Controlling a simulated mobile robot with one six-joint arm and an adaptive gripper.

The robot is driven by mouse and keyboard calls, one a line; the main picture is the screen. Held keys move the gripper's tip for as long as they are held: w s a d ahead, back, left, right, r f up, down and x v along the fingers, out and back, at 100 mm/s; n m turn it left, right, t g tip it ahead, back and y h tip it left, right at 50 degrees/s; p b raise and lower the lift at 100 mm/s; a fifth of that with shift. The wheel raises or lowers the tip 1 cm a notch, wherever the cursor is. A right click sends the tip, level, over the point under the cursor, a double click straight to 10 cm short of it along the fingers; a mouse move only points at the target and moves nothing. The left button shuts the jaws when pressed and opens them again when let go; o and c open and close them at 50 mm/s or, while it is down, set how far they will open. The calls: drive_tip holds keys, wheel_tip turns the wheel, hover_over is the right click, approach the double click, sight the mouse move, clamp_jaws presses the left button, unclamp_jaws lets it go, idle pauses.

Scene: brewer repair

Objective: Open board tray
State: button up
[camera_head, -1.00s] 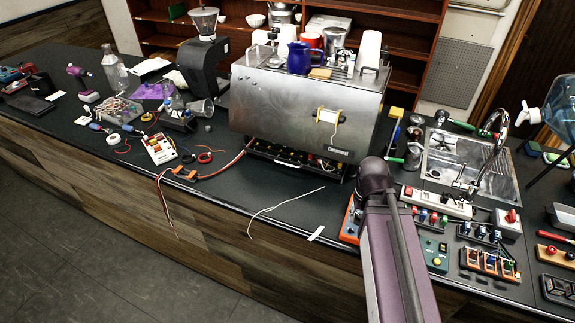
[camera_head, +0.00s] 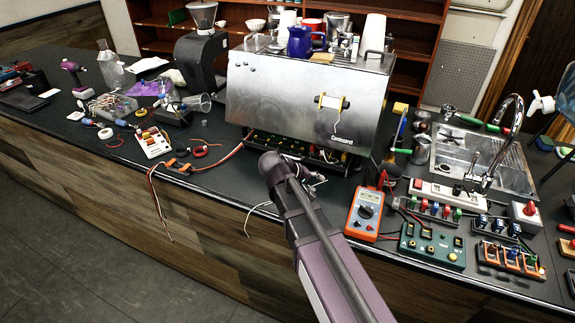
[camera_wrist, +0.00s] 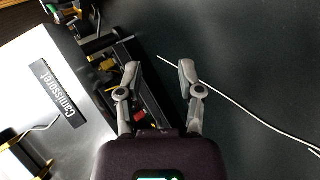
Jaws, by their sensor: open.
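The board tray (camera_head: 300,150) is the dark, shallow unit with coloured parts along the bottom front of the steel brewer (camera_head: 290,100). In the wrist view the tray (camera_wrist: 152,108) lies along the brewer's lower edge, beside the nameplate (camera_wrist: 57,90). My gripper (camera_wrist: 158,72) is open and empty. Its left finger overlaps the tray in the picture, and its right finger is over the black counter; I cannot tell whether it touches the tray. In the head view my arm hides part of the tray, and my gripper (camera_head: 313,178) shows only partly beyond the wrist.
A white wire (camera_wrist: 240,107) lies on the counter to the right of my gripper. An orange multimeter (camera_head: 366,210) and a green board (camera_head: 432,246) are right of my arm.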

drive_tip(key=w+a+t+b, duration=0.1)
drive_tip(key=a, duration=0.2)
drive_tip(key=w+a+n+t+h+b, duration=0.1)
drive_tip(key=a, duration=0.2)
drive_tip(key=a+n+t+b, duration=0.1)
drive_tip(key=a, duration=0.2)
drive_tip(key=shift+w+a+h, duration=0.1)
drive_tip(key=shift+w+h, duration=0.2)
drive_tip(key=shift+w, duration=0.1)
drive_tip(key=a+t+b, duration=0.1)
drive_tip(key=a, duration=0.2)
drive_tip(key=a+r+n+t+b, duration=0.1)
drive_tip(key=a, duration=0.2)
drive_tip(key=a+n+t+b, duration=0.1)
drive_tip(key=a, duration=0.2)
drive_tip(key=shift+w+a+r+t+h, duration=0.1)
drive_tip(key=shift+w+r+t+h, duration=0.05)
drive_tip(key=shift+r+t+h, duration=0.2)
drive_tip(key=shift+a+r, duration=0.15)
drive_tip(key=shift+r, duration=0.05)
drive_tip(key=b+x, duration=0.2)
drive_tip(key=x, duration=1.1)
drive_tip(key=shift+w+d, duration=0.25)
drive_tip(key=shift+w, duration=0.05)
clamp_jaws()
